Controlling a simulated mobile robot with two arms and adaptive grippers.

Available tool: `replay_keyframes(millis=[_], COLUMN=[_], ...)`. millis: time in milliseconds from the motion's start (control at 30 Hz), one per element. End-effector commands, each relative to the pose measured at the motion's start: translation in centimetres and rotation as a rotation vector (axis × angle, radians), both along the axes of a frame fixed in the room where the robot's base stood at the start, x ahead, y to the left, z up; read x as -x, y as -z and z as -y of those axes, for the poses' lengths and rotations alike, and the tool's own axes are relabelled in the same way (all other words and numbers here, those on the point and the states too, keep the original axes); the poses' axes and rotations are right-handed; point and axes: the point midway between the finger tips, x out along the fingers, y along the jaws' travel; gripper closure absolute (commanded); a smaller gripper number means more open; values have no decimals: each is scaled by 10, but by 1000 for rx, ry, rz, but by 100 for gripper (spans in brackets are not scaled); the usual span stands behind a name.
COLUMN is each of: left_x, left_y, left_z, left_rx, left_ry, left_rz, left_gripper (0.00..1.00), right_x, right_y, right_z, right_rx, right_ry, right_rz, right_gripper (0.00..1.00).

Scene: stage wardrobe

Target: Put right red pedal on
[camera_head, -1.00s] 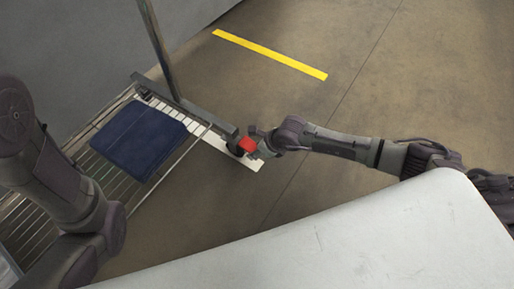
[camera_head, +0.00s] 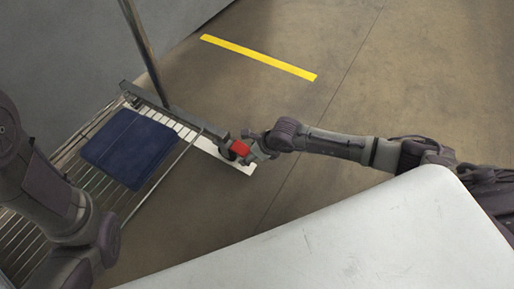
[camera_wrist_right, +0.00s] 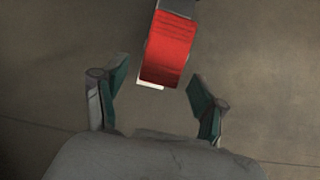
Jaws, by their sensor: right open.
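The red pedal (camera_head: 239,148) sits low by a caster wheel at the near right end of the wardrobe rack's base, just above the floor. In the right wrist view the red pedal (camera_wrist_right: 168,50) lies ahead of the fingers, a little beyond their tips. My right gripper (camera_head: 257,147) is beside the pedal on its right. Its two green-padded fingers (camera_wrist_right: 155,92) are spread open with nothing between them. My left arm comes in at the left, but its gripper is out of the picture.
The rack has a wire shelf (camera_head: 30,215) with a folded dark blue cloth (camera_head: 128,149) on it. A metal post (camera_head: 143,45) rises from its base. A yellow stripe (camera_head: 258,57) marks the open floor beyond.

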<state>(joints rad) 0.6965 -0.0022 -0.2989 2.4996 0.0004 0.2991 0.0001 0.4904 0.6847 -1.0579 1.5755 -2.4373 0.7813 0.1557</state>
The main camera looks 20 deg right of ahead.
Motion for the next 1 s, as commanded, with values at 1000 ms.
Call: replay_keyframes(millis=[1000], left_x=[1], left_y=[0], left_z=[1], left_rx=[-2], left_ry=[-1], left_rz=[6], left_gripper=[29], right_x=[46], right_y=[-96], right_z=[36], right_rx=[2], right_ry=[1], right_rz=[-1], right_gripper=[29])
